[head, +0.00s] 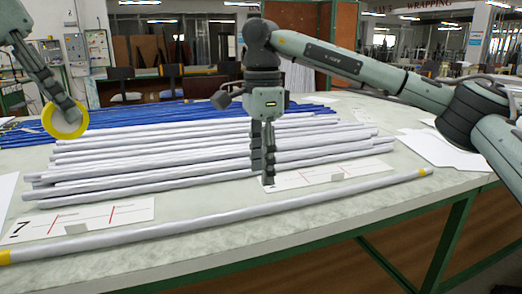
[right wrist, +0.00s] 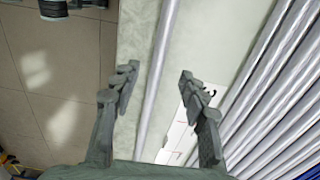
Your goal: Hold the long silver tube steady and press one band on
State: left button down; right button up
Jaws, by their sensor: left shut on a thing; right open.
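The long silver tube (head: 230,213) lies along the front of the table. Yellow shows at its left end (head: 4,257) and at its right end (head: 425,171). My left gripper (head: 70,110) is shut on a yellow band (head: 48,122), a ring held in the air above the table's left side, apart from the tube. My right gripper (head: 268,178) is open and points down over the table near the tube's middle. In the right wrist view the tube (right wrist: 157,70) runs between the open fingers (right wrist: 158,80), with space on both sides. Whether they are at its height I cannot tell.
Several silver tubes (head: 150,165) lie in a pile behind the long one, with blue tubes (head: 60,130) beyond. White cards with red lines (head: 85,222) lie between the pile and the long tube. White sheets (head: 440,148) lie at right. The table's front edge (head: 300,243) is clear.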

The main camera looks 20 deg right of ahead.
aim_at(262, 205)
notch_tip(262, 205, down, 9)
jog(key=shift+r, duration=0.2)
jog(key=shift+c, duration=0.5)
grip_shut()
